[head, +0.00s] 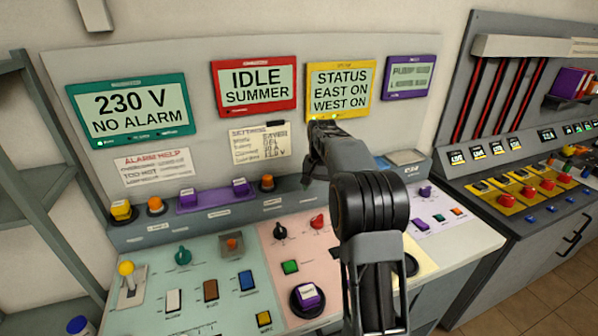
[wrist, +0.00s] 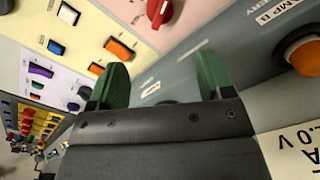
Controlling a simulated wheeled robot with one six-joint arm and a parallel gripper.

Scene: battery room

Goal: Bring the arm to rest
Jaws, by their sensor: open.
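My arm (head: 372,205) rises from the bottom of the head view over the sloped control console (head: 265,238). Its far end points toward the back panel, below the yellow status screen (head: 341,90); the fingers are hard to make out there. In the wrist view my gripper (wrist: 160,82) shows two green fingers set apart, with nothing between them. Beyond them are a red knob (wrist: 159,12) above and an orange lamp (wrist: 304,52) at the right, both apart from the fingers.
The console carries several knobs and switches, a yellow-topped lever (head: 127,270) and a purple-capped button (head: 308,295). Green (head: 128,110), red (head: 255,86) and purple (head: 409,77) screens hang behind. A second cabinet (head: 540,215) stands right, a shelf rack (head: 30,170) left.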

